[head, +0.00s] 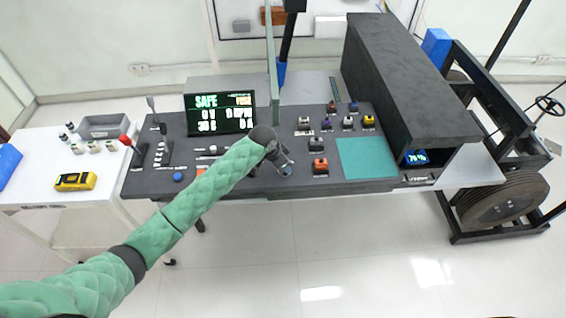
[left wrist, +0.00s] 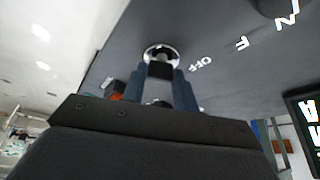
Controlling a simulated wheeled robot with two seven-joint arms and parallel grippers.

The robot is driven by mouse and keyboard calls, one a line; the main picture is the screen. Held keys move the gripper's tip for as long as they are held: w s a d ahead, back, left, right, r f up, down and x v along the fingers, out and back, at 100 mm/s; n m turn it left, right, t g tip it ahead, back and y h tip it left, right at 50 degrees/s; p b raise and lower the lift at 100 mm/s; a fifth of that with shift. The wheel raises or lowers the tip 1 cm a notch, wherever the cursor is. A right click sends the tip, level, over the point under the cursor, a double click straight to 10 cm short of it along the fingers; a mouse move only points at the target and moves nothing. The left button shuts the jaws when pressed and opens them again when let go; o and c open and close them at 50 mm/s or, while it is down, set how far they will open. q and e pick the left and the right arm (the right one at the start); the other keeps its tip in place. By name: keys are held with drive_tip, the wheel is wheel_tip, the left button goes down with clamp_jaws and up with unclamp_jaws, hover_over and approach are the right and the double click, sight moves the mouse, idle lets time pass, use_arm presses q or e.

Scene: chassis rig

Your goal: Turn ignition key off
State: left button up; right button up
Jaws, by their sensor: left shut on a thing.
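My left arm reaches in from the left in the head view, with my left gripper (head: 285,168) low over the front of the dark control panel (head: 226,187). In the left wrist view my left gripper (left wrist: 166,88) is shut on the dark head of the ignition key (left wrist: 160,70). The key sits at a round chrome lock ring (left wrist: 161,52) in the panel. White "OFF" lettering (left wrist: 200,64) is printed to the right of the ring. The fingers hide part of the key, so its exact angle is hard to tell. My right gripper is not in view.
A display reading SAFE (head: 220,114) stands behind my arm. Several switch blocks and a teal mat (head: 367,158) lie to the right, beside a tall black housing (head: 410,80). A red-knobbed lever (head: 126,140) is at the left. A white cart (head: 62,195) stands further left.

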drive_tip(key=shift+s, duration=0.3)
use_arm(q)
drive_tip(key=o, duration=1)
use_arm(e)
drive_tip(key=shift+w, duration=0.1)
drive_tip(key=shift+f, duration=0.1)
